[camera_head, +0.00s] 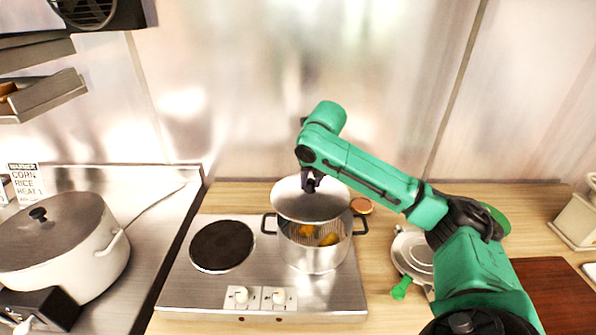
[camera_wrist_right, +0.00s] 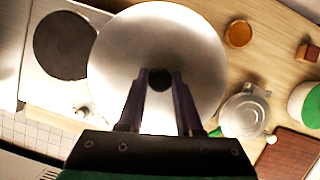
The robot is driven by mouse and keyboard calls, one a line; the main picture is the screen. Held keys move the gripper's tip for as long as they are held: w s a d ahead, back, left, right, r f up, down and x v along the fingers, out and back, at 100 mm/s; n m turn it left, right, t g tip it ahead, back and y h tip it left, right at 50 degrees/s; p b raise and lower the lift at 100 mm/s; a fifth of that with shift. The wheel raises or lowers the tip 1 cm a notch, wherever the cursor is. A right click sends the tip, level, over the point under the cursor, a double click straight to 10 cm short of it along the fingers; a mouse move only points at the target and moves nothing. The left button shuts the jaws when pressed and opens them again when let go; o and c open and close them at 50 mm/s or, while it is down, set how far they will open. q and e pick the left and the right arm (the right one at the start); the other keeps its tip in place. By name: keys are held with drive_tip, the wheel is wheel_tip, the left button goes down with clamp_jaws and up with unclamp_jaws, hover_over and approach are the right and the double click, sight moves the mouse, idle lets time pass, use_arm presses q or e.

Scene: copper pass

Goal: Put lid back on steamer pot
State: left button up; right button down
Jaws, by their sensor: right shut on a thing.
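The steamer pot (camera_head: 314,256) stands on the right burner of the two-burner hot plate, with dark side handles and yellow food in its basket. The silver lid (camera_head: 310,204) is above the pot, tilted, and its front edge leaves the basket in view. My right gripper (camera_head: 311,182) is shut on the lid's knob. In the right wrist view the lid (camera_wrist_right: 122,62) lies beneath the fingers, with the dark knob (camera_wrist_right: 159,80) between the fingertips of the right gripper (camera_wrist_right: 159,78). The lid hides the pot there. My left gripper is not in view.
The hot plate (camera_head: 180,284) has a bare left burner (camera_head: 222,246). A large lidded pot (camera_head: 72,262) stands at the left. A small metal pan (camera_head: 412,252) with a green handle and a brown board (camera_head: 552,290) lie at the right. The steel wall is close behind.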

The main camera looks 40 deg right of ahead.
sight(317, 198)
drive_tip(key=s, duration=0.3)
drive_tip(key=shift+s+a+f, duration=0.15)
drive_tip(key=shift+s, duration=0.05)
drive_tip(key=shift+s+f, duration=0.3)
drive_tip(key=shift+f, duration=0.2)
drive_tip(key=shift+s+f, duration=0.25)
drive_tip(key=shift+f, duration=0.2)
drive_tip(key=shift+w+f+b, duration=0.35)
drive_tip(key=shift+w+f, duration=0.6)
drive_tip(key=shift+f, duration=0.25)
drive_tip(key=shift+w+f, duration=0.15)
drive_tip(key=shift+f, duration=0.05)
drive_tip(key=shift+s+r, duration=0.15)
drive_tip(key=shift+s, duration=0.05)
drive_tip(key=shift+s+r, duration=0.1)
drive_tip(key=shift+s, duration=0.15)
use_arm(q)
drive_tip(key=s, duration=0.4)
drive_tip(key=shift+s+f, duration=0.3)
use_arm(e)
drive_tip(key=shift+w, duration=0.25)
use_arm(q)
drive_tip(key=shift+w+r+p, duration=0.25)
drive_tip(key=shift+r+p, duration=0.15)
use_arm(e)
drive_tip(key=shift+r, duration=0.1)
